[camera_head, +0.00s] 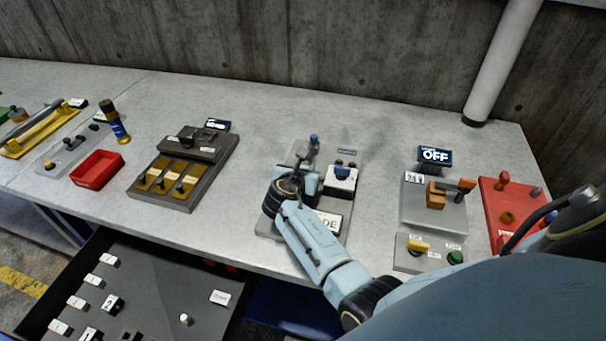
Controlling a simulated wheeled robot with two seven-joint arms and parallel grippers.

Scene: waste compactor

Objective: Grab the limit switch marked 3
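An open dark drawer (150,265) at the lower left holds small switch-like blocks and white labels. One black-and-white block (113,303) bears a digit that is too small to read surely. Another numbered block (88,334) is cut by the bottom edge and seems marked 1. I cannot make out a clear 3. My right arm comes in from the lower right. My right gripper (312,184) is over the middle grey station (268,225), away from the drawer. Its fingers are unclear, so its opening cannot be told. My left gripper is out of view.
A white block (342,180) sits on the middle station beside my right gripper. A fuse-like yellow panel (170,178), a red tray (98,169) and a grey switch box (433,207) with an OFF display (434,155) stand on the table. A red panel (508,205) is at right.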

